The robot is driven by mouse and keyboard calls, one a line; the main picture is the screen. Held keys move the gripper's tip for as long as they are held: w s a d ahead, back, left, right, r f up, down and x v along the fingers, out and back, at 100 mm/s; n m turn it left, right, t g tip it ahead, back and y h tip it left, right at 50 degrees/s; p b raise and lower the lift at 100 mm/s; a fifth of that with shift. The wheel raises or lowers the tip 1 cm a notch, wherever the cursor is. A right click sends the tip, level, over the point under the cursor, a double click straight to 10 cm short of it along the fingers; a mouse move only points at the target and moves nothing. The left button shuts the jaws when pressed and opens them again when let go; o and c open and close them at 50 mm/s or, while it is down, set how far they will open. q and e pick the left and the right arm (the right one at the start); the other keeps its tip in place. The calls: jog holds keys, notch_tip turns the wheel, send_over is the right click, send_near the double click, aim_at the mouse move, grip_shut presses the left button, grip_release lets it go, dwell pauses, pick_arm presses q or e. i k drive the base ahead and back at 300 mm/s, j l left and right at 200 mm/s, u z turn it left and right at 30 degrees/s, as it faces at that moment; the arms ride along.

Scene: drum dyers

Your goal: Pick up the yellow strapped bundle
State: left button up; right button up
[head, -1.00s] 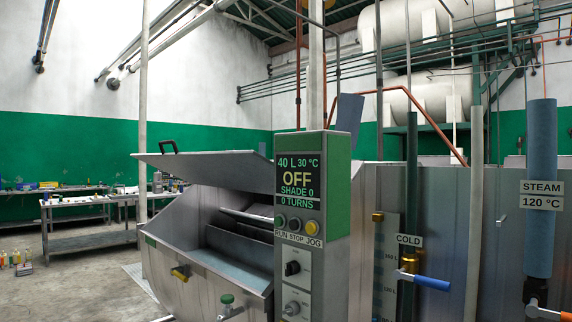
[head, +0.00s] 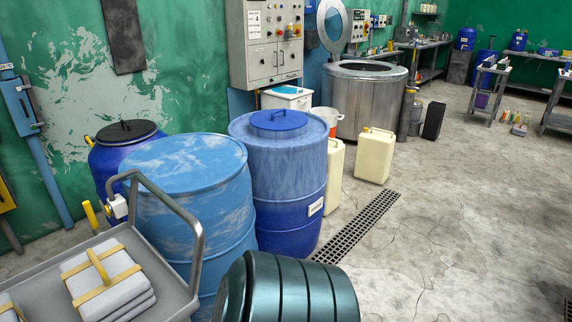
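A bundle of folded pale grey cloth with yellow straps crossing on top (head: 103,272) lies on a grey trolley (head: 172,283) at the lower left of the head view. Part of a second pale bundle with a yellow strap (head: 8,309) shows at the left edge, cut off by the frame. Neither of my grippers is in view.
The trolley's raised handle (head: 197,215) stands right of the bundle. Blue drums (head: 185,215) (head: 290,190) stand behind it. A dark green ribbed object (head: 290,290) is at the bottom middle. Cream jerrycans (head: 374,157) stand farther back. The floor at right is mostly open, with a drain grate (head: 355,230).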

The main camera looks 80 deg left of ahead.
aim_at(105, 284)
jog(key=u, duration=4)
jog(key=i+l+u, duration=0.1)
jog(key=l, duration=0.45)
jog(key=i+l+u, duration=0.1)
jog(key=l, duration=0.45)
jog(key=i+l+u, duration=0.1)
jog(key=l, duration=0.45)
